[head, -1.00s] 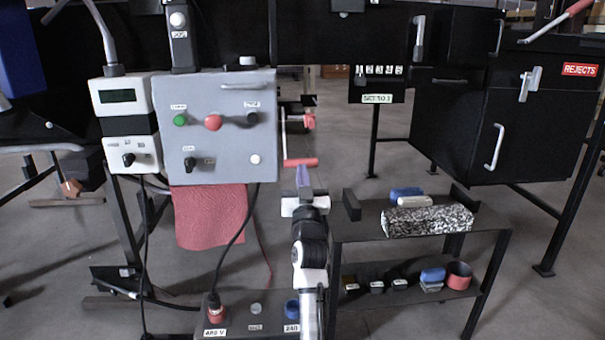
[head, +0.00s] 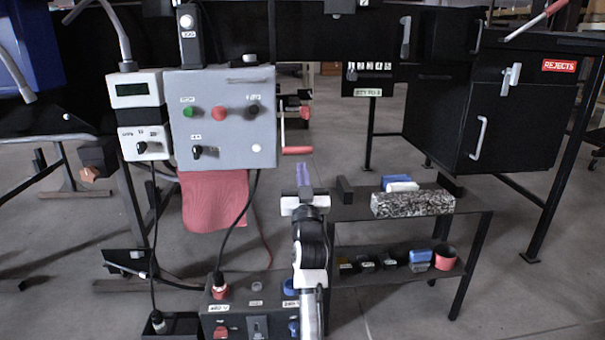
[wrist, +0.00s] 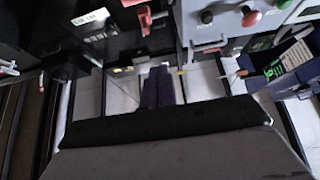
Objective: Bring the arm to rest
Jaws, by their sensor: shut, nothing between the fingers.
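My arm rises from the bottom middle of the head view. My gripper (head: 304,176) is at its far end, pointing away from me, with its purple fingers together and nothing between them. In the wrist view the dark fingers (wrist: 158,86) show closed above the wide gripper body. The gripper is in free air, below the red crank handle (head: 297,150) in the picture and left of the small shelf. I see no contact with anything.
A grey control box (head: 222,135) with knobs is left of my gripper, with a red cloth (head: 214,205) below it. A black shelf (head: 345,212) stands at right. A power box (head: 235,310) sits low at left. A black rejects cabinet (head: 545,110) is far right.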

